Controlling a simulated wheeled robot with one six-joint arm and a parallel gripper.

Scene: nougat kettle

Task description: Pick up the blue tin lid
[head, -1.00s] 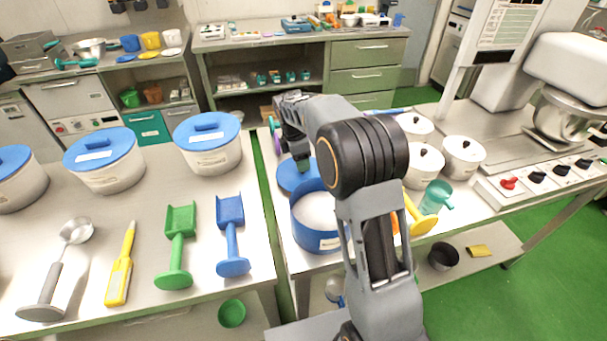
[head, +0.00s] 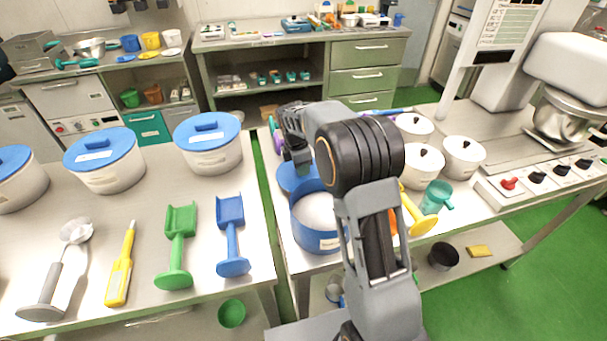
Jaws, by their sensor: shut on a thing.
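The blue tin lid (head: 288,183) is a flat blue disc on the right-hand table, just behind and left of the open blue tin (head: 316,243). The tin holds something white. My gripper (head: 302,168) points down at the lid and is shut on it. The fingertips are small and dark here, and my arm hides part of the lid's right side. I cannot tell whether the lid is clear of the table.
White pots with lids (head: 423,166) and a teal cup (head: 436,197) stand right of my arm. Beside them is a yellow scoop (head: 421,222). On the left table are blue-lidded tubs (head: 208,150), a blue scoop (head: 232,240) and a green scoop (head: 177,250).

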